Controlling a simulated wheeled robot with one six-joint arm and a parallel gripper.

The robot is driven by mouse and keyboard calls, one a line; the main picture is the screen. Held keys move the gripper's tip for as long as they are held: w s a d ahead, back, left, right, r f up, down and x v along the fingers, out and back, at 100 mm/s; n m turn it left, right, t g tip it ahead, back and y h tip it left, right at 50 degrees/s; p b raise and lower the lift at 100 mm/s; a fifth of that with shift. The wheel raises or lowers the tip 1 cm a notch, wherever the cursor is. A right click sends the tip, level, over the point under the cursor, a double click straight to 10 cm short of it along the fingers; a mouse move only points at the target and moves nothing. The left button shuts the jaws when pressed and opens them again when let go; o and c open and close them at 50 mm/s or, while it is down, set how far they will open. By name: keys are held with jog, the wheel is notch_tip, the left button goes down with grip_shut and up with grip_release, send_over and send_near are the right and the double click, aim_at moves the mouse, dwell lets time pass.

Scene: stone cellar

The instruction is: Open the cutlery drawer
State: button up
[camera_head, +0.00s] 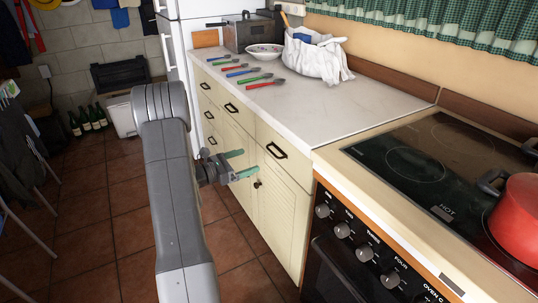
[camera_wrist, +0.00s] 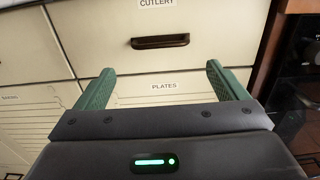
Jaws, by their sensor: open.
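The cutlery drawer (camera_wrist: 95,40) is a cream front labelled CUTLERY in the wrist view, with a dark cup-like handle (camera_wrist: 160,41). It looks shut, flush with the cabinet. In the head view the drawer (camera_head: 268,136) is the one beside the oven, and its handle (camera_head: 277,151) shows just right of my gripper (camera_head: 250,161). My gripper also shows in the wrist view (camera_wrist: 159,68), its two green fingers wide apart and empty. The fingertips point at the cabinet front, below the handle in the wrist view, and are apart from it.
A door labelled PLATES (camera_wrist: 165,97) lies below the drawer. The oven (camera_head: 350,255) adjoins on the right, with a red pot (camera_head: 518,215) on its hob. Coloured utensils (camera_head: 265,83), a bowl (camera_head: 265,51) and a white cloth bundle (camera_head: 318,60) lie on the counter (camera_head: 350,98).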

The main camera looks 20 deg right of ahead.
aim_at(271, 152)
jog(key=d, duration=0.9)
jog(key=shift+w+d, duration=0.2)
jog(key=shift+w, duration=0.15)
jog(key=shift+c, duration=0.3)
